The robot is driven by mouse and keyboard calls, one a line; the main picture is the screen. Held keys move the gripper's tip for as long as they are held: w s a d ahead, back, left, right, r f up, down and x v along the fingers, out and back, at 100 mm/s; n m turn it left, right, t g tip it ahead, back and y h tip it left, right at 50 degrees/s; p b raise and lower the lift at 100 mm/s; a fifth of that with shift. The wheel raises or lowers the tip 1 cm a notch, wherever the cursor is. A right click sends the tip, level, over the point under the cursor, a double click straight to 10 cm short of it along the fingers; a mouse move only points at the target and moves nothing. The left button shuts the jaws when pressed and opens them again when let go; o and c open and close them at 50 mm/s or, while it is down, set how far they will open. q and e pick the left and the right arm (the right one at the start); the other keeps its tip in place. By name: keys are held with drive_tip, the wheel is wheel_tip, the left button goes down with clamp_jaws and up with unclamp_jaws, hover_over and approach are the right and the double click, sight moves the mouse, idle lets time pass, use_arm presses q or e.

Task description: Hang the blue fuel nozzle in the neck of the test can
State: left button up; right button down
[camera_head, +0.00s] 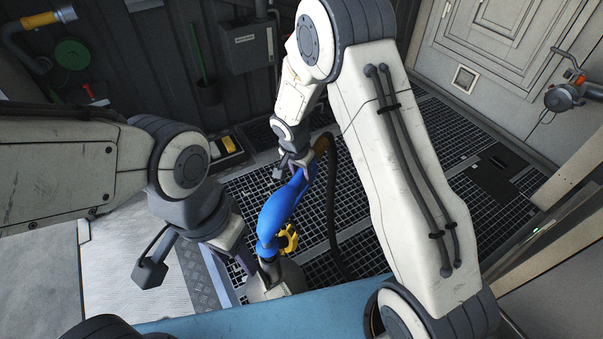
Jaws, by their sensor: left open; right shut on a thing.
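The blue fuel nozzle (283,208) hangs at a steep tilt in the middle of the head view, with a yellow part (288,239) near its lower end. My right gripper (298,166) is shut on its upper end, where a dark hose (333,200) joins. The grey test can (283,282) stands below, partly hidden by the nozzle and the blue edge. The nozzle's dark lower end overlaps the can's top; I cannot tell whether it is inside the neck. My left gripper (245,262) is open, just left of the can and nozzle; its fingertips are hard to make out.
A blue surface (250,322) runs along the bottom. Dark floor grating (350,245) lies behind the can. A grey box (245,45) is on the back wall, with a yellow item (229,143) below it. My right arm covers much of the right middle.

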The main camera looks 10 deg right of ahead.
sight(302, 187)
drive_tip(key=shift+f, duration=0.35)
drive_tip(key=shift+f+b, duration=0.1)
drive_tip(key=shift+b, duration=0.25)
drive_tip(key=shift+f+b, duration=2.3)
drive_tip(key=shift+b, duration=0.1)
drive_tip(key=shift+r, duration=0.1)
drive_tip(key=shift+c, duration=2.1)
unclamp_jaws()
drive_tip(key=r, duration=0.3)
drive_tip(key=s+a+r+p, duration=0.1)
drive_tip(key=r, duration=0.3)
drive_tip(key=r+p, duration=0.1)
drive_tip(key=r, duration=0.2)
drive_tip(key=shift+s+a+r, duration=0.15)
drive_tip(key=shift+s+a, duration=0.1)
drive_tip(key=shift+a, duration=0.05)
